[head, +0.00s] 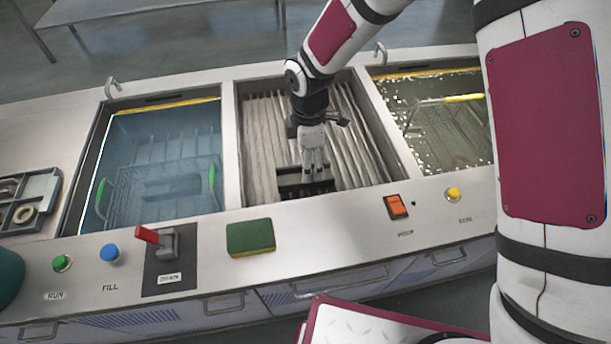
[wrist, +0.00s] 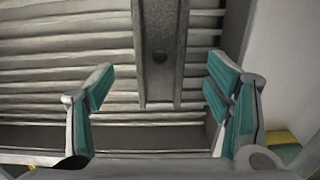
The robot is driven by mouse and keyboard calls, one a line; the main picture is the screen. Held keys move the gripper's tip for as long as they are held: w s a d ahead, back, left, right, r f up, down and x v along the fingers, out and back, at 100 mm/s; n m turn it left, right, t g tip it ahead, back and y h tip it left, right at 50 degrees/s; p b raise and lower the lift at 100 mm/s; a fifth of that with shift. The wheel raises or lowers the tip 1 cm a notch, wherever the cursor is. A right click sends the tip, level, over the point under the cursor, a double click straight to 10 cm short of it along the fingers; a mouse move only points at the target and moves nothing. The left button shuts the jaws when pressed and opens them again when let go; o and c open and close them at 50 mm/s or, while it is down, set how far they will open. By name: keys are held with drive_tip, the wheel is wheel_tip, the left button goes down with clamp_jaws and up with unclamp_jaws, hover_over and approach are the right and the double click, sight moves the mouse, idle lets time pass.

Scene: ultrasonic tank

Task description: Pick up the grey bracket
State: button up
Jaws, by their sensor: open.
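The grey bracket (wrist: 160,50) shows in the wrist view as a dark grey channel-like strip with a round hole, in front of pale ribs. Its upper end runs out of the picture. My gripper (wrist: 158,78) is open, with one teal-padded finger on each side of the bracket and a visible gap on both sides. In the head view my gripper (head: 313,180) points down into the middle ribbed basin (head: 260,140), near its front end. I cannot make out the bracket there behind my gripper.
A left tank (head: 160,125) holds liquid and a green-handled basket; a right tank (head: 440,130) holds another basket. A green sponge (head: 251,237), red lever (head: 147,235) and orange switch (head: 396,206) are on the front ledge.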

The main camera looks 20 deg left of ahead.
sight(288, 178)
drive_tip(key=shift+s+a+f+p, duration=0.1)
drive_tip(key=shift+a+f+p, duration=0.05)
drive_tip(key=shift+f, duration=0.85)
drive_tip(key=shift+s+a+f+p, duration=0.1)
drive_tip(key=shift+f+p, duration=0.1)
drive_tip(key=shift+f, duration=0.85)
drive_tip(key=shift+a+f+p, duration=0.15)
drive_tip(key=shift+f, duration=0.85)
drive_tip(key=c, duration=1.6)
